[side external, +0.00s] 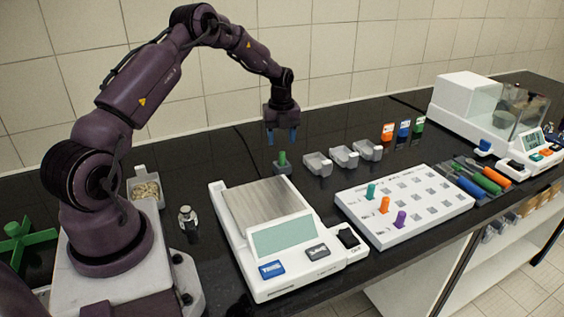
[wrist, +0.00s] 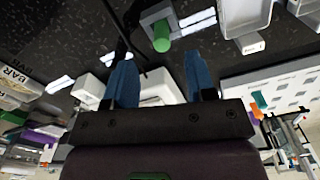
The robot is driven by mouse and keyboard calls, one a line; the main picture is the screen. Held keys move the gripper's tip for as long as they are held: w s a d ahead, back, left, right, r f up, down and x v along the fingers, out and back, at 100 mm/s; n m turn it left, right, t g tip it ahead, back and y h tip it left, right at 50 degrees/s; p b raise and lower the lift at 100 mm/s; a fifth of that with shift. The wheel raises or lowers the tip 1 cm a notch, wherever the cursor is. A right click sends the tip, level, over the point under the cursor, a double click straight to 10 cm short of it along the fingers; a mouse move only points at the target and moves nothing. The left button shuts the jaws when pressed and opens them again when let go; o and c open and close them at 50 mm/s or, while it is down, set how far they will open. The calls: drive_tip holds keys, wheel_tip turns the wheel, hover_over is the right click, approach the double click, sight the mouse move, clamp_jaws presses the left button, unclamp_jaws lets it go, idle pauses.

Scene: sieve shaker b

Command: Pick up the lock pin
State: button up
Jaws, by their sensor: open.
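A green upright pin (side external: 282,158), which looks like the lock pin, stands in a small grey block (side external: 283,169) on the black bench. My gripper (side external: 283,137) points down above the pin, with its two blue fingers apart and nothing between them. In the wrist view the green pin (wrist: 161,38) shows beyond the fingertips, between the lines of the two fingers (wrist: 160,57). The pin's lower end is hidden in the block.
A balance (side external: 273,207) stands in front of the block. Grey trays (side external: 343,157) lie to its right, with a white pegboard (side external: 438,206) holding teal, orange and purple pegs nearer the front. A small metal weight (side external: 188,219) stands left of the balance.

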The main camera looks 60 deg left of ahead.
sight(282, 152)
drive_tip(key=shift+d+f, duration=0.1)
drive_tip(key=shift+f, duration=2.85)
drive_tip(key=c, duration=0.9)
